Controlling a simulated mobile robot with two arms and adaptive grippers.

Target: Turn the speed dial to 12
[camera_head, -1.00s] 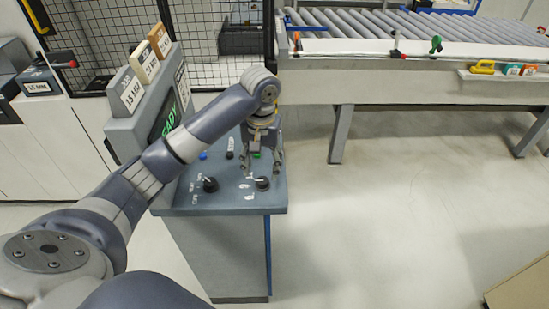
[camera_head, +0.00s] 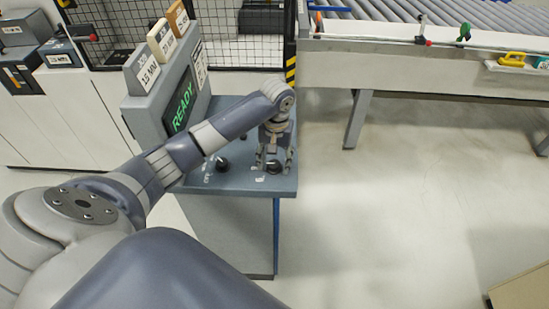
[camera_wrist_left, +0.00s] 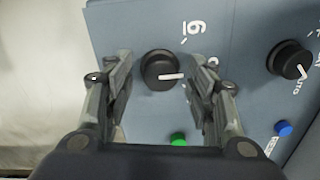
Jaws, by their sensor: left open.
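The speed dial (camera_head: 273,167) is a round black knob with a white pointer line, at the front right of the grey-blue console top (camera_head: 243,186). It also shows in the left wrist view (camera_wrist_left: 157,66), its pointer line towards the right of the picture. A white numeral, 6 or 9, is printed near it. My left gripper (camera_head: 274,160) is open and points down over the dial. In the left wrist view its fingers (camera_wrist_left: 160,72) stand on both sides of the knob, with a visible gap on each side. My right gripper is not in view.
A second black knob (camera_head: 222,163) stands left of the dial. Green (camera_wrist_left: 178,139) and blue (camera_wrist_left: 283,128) buttons are nearby. A screen reading READY (camera_head: 182,107) rises behind the console. A roller conveyor (camera_head: 400,58) is at the back right. The floor (camera_head: 400,200) right of the console is clear.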

